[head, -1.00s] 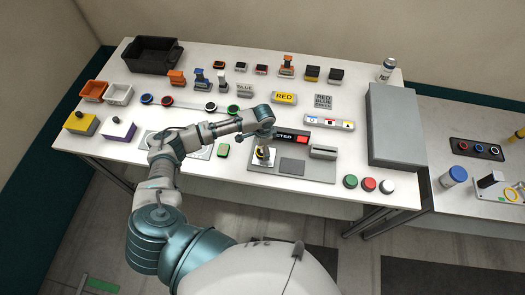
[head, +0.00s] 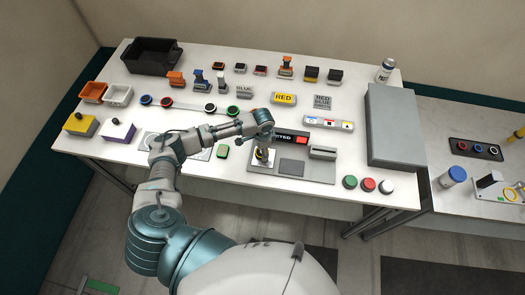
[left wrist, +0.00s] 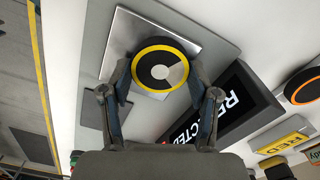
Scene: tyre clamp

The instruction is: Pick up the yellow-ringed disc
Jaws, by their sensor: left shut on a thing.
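The yellow-ringed disc (left wrist: 160,67) has a black and grey face and sits between my left fingers in the left wrist view, over a silver square plate (left wrist: 120,45). My left gripper (left wrist: 161,82) is shut on the disc, one finger on each side. In the head view, my left gripper (head: 264,150) points down over the grey station plate (head: 310,177) near the table's front. The disc is small and partly hidden by the gripper there. The gap between disc and plate is hard to judge. My right gripper is not in view.
A black display (head: 285,136) with white letters ending in "CTED" lies just behind the gripper. A grey slotted block (head: 323,153) and red, green and white buttons (head: 369,184) are to the right. A large grey box (head: 396,125) stands farther right.

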